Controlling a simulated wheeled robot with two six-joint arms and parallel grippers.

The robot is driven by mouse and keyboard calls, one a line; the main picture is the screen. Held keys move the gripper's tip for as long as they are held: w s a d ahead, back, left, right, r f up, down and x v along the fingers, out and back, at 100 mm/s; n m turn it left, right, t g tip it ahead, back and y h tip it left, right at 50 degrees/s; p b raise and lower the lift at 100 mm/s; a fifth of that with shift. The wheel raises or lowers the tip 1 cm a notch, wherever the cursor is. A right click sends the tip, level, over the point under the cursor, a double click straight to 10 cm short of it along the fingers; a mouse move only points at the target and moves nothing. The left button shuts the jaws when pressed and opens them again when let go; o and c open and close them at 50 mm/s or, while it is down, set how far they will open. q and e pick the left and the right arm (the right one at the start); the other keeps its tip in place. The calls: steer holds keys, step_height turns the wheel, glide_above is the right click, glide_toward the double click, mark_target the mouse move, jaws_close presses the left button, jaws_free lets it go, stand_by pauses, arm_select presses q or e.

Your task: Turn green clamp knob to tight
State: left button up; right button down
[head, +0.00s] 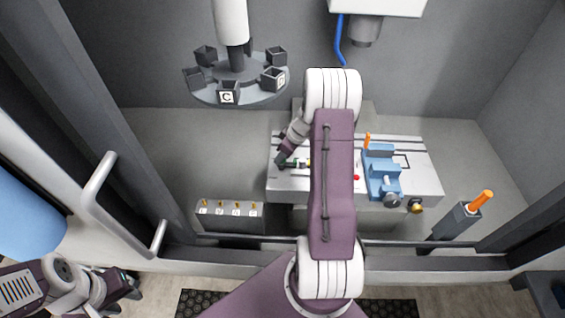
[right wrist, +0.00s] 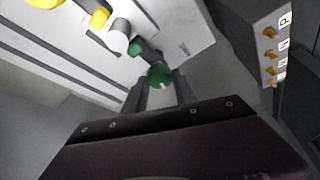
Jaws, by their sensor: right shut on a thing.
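The green clamp knob (right wrist: 159,76) is a round dark green knob with a pale mark on its rim, in the right wrist view. It sits at the edge of the grey slotted table (head: 425,180). My right gripper (right wrist: 160,88) has one finger on each side of the knob and is shut on it. In the head view, my right gripper (head: 282,160) is at the table's left end, and my arm hides part of the table. My left gripper (head: 130,283) is at the lower left, outside the booth, far from the knob; its jaws are too small to read.
A blue vise (head: 381,172) is on the table's right half. A carousel (head: 240,93) with dark cups hangs at the back left. A block with several yellow pegs (head: 230,212) stands at the front left. An orange-handled tool (head: 481,201) stands in a holder at right. A door handle (head: 100,190) juts out left.

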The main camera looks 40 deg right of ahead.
steer(key=shift+s+a+f+m+h+b, duration=0.15)
steer(key=shift+f+m+h+b, duration=0.15)
steer(key=shift+m+b, duration=0.5)
steer(key=shift+r+m, duration=0.1)
steer(key=shift+m, duration=0.5)
steer(key=shift+a+r+m+h, duration=0.15)
steer(key=shift+m+h, duration=0.35)
steer(key=shift+m, duration=0.3)
steer(key=shift+r+m+p, duration=0.1)
steer(key=shift+m+p, duration=0.4)
steer(key=shift+p, duration=0.05)
steer(key=m+h+p, duration=0.1)
steer(key=m+p, duration=0.1)
steer(key=p, duration=0.1)
steer(key=shift+r, duration=0.15)
arm_select(q)
steer(key=shift+r+p, duration=1.5)
steer(key=shift+r, duration=0.8)
arm_select(e)
steer(key=shift+f+m+h, duration=0.25)
steer(key=shift+m+h, duration=0.25)
steer(key=shift+m, duration=0.6)
steer(key=c, duration=1)
jaws_free()
